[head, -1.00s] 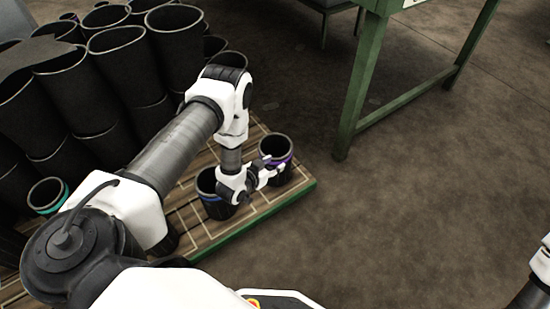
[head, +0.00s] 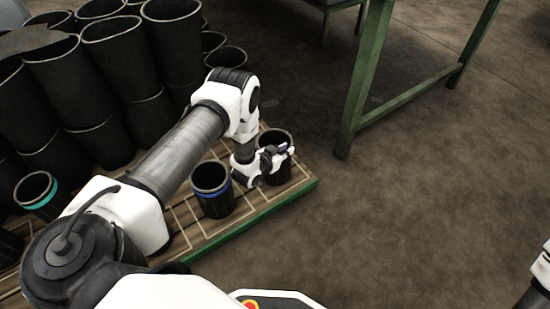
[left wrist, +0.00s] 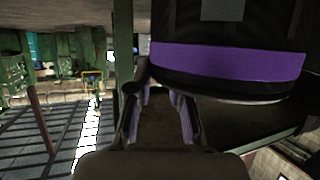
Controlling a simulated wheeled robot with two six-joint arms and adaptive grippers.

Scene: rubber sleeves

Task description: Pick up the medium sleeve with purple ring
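The black sleeve with the purple ring (head: 275,136) stands at the right corner of the wooden pallet in the head view. My left gripper (head: 283,152) is at its near side and hides much of it. In the left wrist view the purple band (left wrist: 228,62) fills the upper right, close to the fingers. The fingers (left wrist: 160,100) of my left gripper stand apart with a gap between them. Whether a finger touches the sleeve or reaches inside its rim, I cannot tell. My right gripper is out of view; only part of that arm shows at the right edge.
A blue-ringed sleeve (head: 214,190) stands just left of my gripper on the pallet (head: 245,220). A teal-ringed sleeve (head: 38,192) leans at the far left. Tall black sleeves (head: 70,85) are stacked behind. A green table leg (head: 360,90) rises beyond; the floor right is clear.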

